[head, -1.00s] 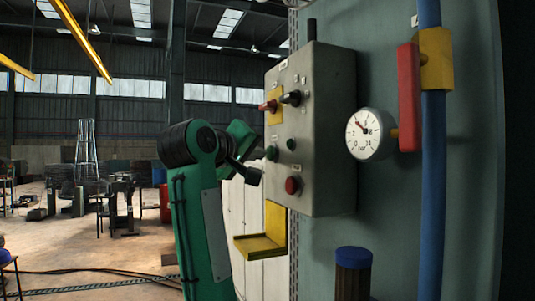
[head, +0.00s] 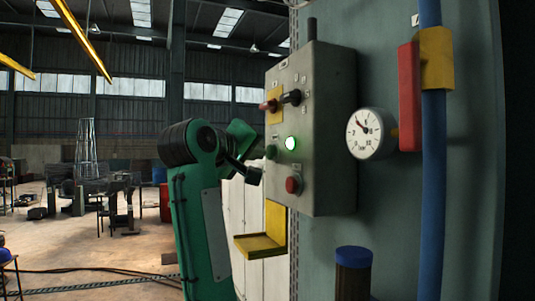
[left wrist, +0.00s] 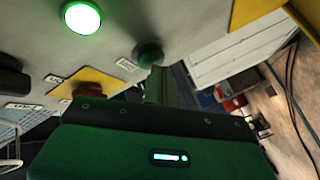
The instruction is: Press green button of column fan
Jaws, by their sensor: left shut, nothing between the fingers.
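The grey control box (head: 330,130) is mounted on the wall panel. Its green button (head: 271,152) is on the front face, left of a round lamp (head: 291,143) that glows bright green. In the left wrist view the green button (left wrist: 150,53) is right of the glowing lamp (left wrist: 82,17). My left gripper (head: 258,155) is shut and empty, its tips at the green button. In the left wrist view the shut fingers (left wrist: 158,85) point at the button and overlap its lower edge; whether they touch it I cannot tell. My right gripper is not in view.
A red button (head: 293,185) sits below the lamp, and red and black selector knobs (head: 290,97) above it. A yellow bracket (head: 263,243) hangs under the box. A gauge (head: 370,134), a red lever (head: 409,97) and a blue pipe (head: 433,190) are to the right.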

